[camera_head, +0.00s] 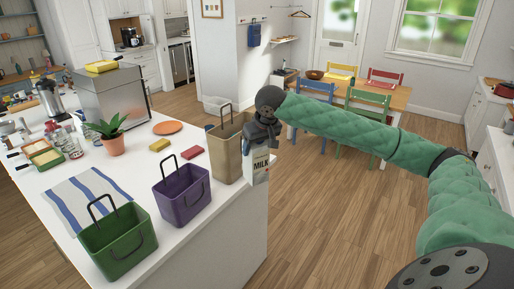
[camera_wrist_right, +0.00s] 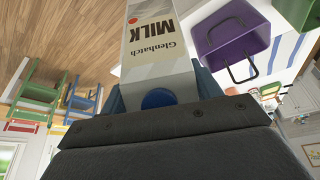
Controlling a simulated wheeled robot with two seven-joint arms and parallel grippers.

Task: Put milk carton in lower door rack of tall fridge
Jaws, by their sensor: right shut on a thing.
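The milk carton (camera_head: 259,167) is white and grey with "MILK" printed on it. The right gripper is shut on the top of the carton. My left gripper is not in view. No tall fridge or door rack can be made out in these frames.
A dining table (camera_head: 345,90) with coloured chairs stands behind. Wooden floor (camera_head: 330,220) right of the counter is clear.

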